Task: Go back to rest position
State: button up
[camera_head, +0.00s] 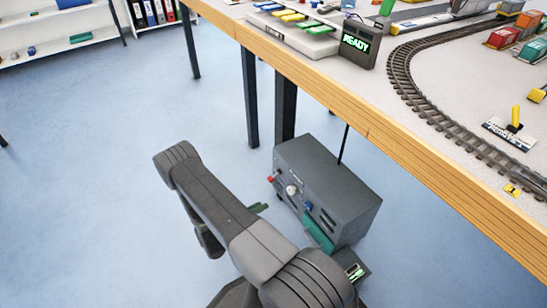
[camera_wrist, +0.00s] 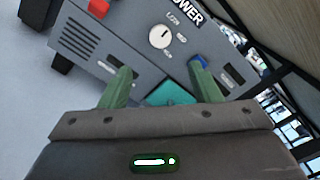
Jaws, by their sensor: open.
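My gripper (camera_wrist: 160,84) shows in the wrist view with its two green fingers spread apart and nothing between them. It faces the front of a grey power box (camera_wrist: 135,45), which has a white knob (camera_wrist: 160,37), a red button (camera_wrist: 98,8), a blue button (camera_wrist: 198,62) and a teal panel (camera_wrist: 168,95). In the head view, my arm reaches low over the floor, beside the power box (camera_head: 335,185) under the table edge. My gripper is mostly hidden behind my arm there. Whether the fingers touch the box cannot be told.
The wood-edged table (camera_head: 355,110) spans the upper right, with dark legs below it. It carries curved train track (camera_head: 405,75), a READY display (camera_head: 357,43) and coloured containers (camera_head: 505,37). White shelves (camera_head: 60,45) stand at the upper left. The blue floor (camera_head: 90,180) at left is clear.

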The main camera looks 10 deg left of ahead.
aim_at(289, 191)
jog(key=b+x, duration=0.3)
jog(key=x, duration=1.1)
jog(key=shift+b, duration=0.3)
jog(key=shift+a, duration=0.1)
